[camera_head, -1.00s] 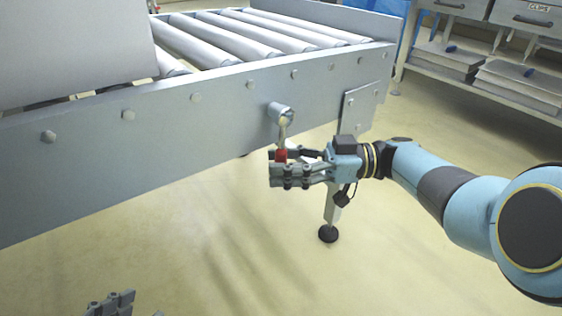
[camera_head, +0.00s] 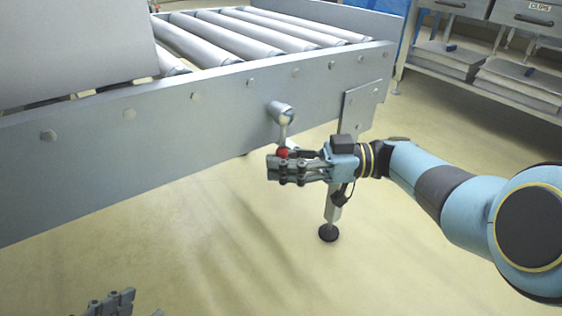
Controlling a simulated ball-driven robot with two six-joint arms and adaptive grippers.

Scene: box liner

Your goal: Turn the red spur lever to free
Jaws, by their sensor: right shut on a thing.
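The spur lever is a short metal rod (camera_head: 284,131) hanging from a round pivot (camera_head: 281,111) on the side rail of the roller conveyor. A red knob (camera_head: 283,153) sits at its lower end. The rod points nearly straight down. My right gripper (camera_head: 283,160) reaches in from the right and is shut on the red knob. Its fingers hide the lower part of the knob. Part of my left gripper (camera_head: 108,303) shows at the bottom left edge, away from the lever. Its fingertips are not clear enough to tell open from shut.
The grey conveyor side rail (camera_head: 200,125) runs across the view, with rollers (camera_head: 240,37) behind it. A big pale box (camera_head: 75,45) stands at the upper left. A conveyor leg (camera_head: 332,207) stands just below my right wrist. Shelves (camera_head: 480,70) stand at the right; the floor is clear.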

